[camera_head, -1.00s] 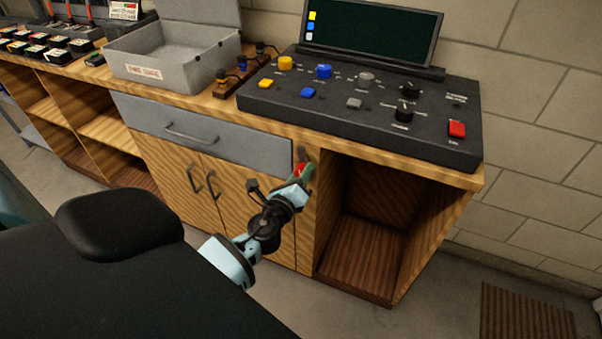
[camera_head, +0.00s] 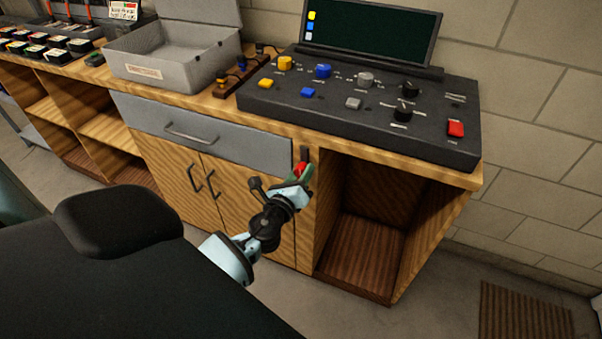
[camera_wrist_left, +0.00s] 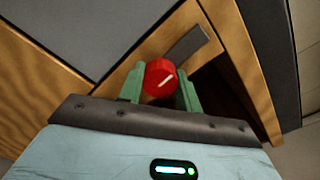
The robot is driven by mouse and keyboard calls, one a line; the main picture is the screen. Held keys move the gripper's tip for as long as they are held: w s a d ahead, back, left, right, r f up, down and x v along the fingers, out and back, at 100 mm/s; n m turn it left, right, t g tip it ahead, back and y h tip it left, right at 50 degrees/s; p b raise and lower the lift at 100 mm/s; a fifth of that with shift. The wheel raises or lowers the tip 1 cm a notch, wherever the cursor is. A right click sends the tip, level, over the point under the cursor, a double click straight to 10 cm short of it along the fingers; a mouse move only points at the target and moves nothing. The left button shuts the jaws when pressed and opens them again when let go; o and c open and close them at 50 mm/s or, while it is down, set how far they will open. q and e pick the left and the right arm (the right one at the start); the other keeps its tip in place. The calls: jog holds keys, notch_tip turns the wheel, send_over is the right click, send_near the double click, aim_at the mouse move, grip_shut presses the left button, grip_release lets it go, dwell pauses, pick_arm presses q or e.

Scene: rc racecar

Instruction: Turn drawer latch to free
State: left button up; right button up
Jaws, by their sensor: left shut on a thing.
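The drawer latch is a red round knob (camera_wrist_left: 161,78) with a white line on its face and a dark grey bar (camera_wrist_left: 187,46) beside it. It sits on the wooden cabinet frame at the right end of the grey drawer front (camera_head: 210,137). My left gripper (camera_head: 302,173) is shut on the knob, with one green finger on each side in the left wrist view (camera_wrist_left: 160,88). In the head view the fingers partly hide the knob, and the dark bar (camera_head: 304,154) stands upright above it. The drawer looks closed.
A black control console (camera_head: 360,118) with coloured buttons and knobs stands on the wooden bench. An open grey box (camera_head: 170,66) stands left of it. An open cubby (camera_head: 368,225) lies right of the latch, and cabinet doors (camera_head: 225,190) are below the drawer.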

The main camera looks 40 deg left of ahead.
pick_arm(q)
jog(key=shift+a+r, duration=0.2)
jog(key=shift+a, duration=0.05)
jog(key=o, duration=0.8)
jog(key=shift+o, duration=0.8)
jog(key=shift+d+f, duration=0.1)
jog(key=shift+s+d+f, duration=0.1)
jog(key=shift+s, duration=0.2)
jog(key=v, duration=0.7)
jog(key=shift+s, duration=0.1)
